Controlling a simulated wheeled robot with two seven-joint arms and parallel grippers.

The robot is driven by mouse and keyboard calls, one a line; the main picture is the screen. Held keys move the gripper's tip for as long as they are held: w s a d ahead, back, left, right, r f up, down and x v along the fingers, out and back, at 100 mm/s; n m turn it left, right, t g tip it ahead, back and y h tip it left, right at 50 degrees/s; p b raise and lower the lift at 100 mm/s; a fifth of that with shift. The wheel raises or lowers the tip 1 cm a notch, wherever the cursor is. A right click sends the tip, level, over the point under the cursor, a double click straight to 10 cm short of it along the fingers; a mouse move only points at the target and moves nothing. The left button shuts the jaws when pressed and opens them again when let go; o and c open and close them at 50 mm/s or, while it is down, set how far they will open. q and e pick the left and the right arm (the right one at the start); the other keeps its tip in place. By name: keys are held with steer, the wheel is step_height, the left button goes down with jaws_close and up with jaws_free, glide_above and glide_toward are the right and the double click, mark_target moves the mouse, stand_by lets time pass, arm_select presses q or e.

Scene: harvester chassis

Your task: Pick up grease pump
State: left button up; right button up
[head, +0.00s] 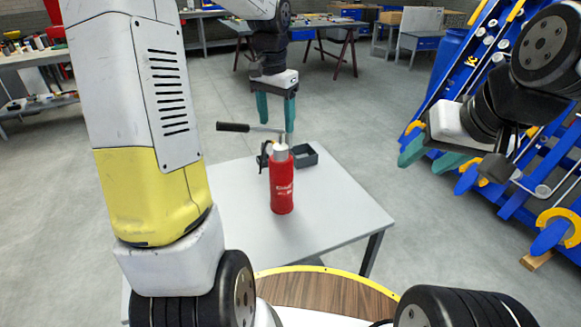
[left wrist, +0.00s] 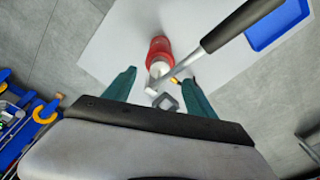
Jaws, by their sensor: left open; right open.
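The grease pump (head: 282,182) is a red cylinder with a grey top, standing upright on the white table. Its lever with a black grip (head: 233,127) sticks out to the left in the head view. My left gripper (head: 276,106) is open above the pump, its teal fingers pointing down, one of them close to the pump's top. In the left wrist view, the pump (left wrist: 160,48) shows beyond and between the open fingers (left wrist: 158,92), with the lever running to the upper right. My right gripper (head: 432,156) is open and empty, off to the right of the table.
The white table (head: 340,212) has free room around the pump. A blue rack (head: 470,75) with tools stands at right, near my right arm. Workbenches (head: 330,28) line the back.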

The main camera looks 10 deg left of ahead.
mark_target(281, 144)
arm_select(q)
steer(key=f, duration=0.1)
steer(key=w+f, duration=0.1)
steer(key=f, duration=0.1)
steer(key=shift+w+d+m+g, duration=0.15)
steer(key=shift+w+m+g, duration=0.15)
steer(key=shift+m+g, duration=0.1)
steer(key=f, duration=0.7)
steer(key=shift+w+d+f, duration=0.1)
steer(key=shift+w+f, duration=0.15)
steer(key=shift+f, duration=0.05)
jaws_close()
steer(key=shift+r, duration=0.1)
